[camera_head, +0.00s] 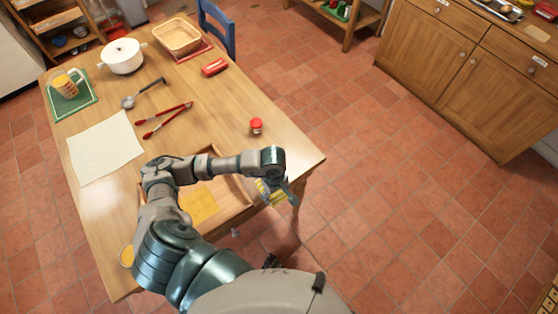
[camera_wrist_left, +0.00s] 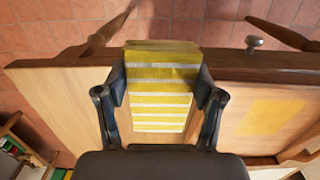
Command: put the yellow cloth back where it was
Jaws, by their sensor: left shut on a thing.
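The yellow cloth (camera_head: 268,190) has white stripes and looks folded. My left gripper (camera_head: 276,190) is shut on it, near the table's front edge at the right of the wooden tray. In the left wrist view, the cloth (camera_wrist_left: 160,88) fills the space between the two fingers of the gripper (camera_wrist_left: 160,100). A shallow wooden tray (camera_head: 232,186) is at the table's near edge, partly hidden by my left arm. A flat yellow square (camera_head: 199,206) shows on its floor; it also shows in the left wrist view (camera_wrist_left: 270,115). My right gripper is not seen.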

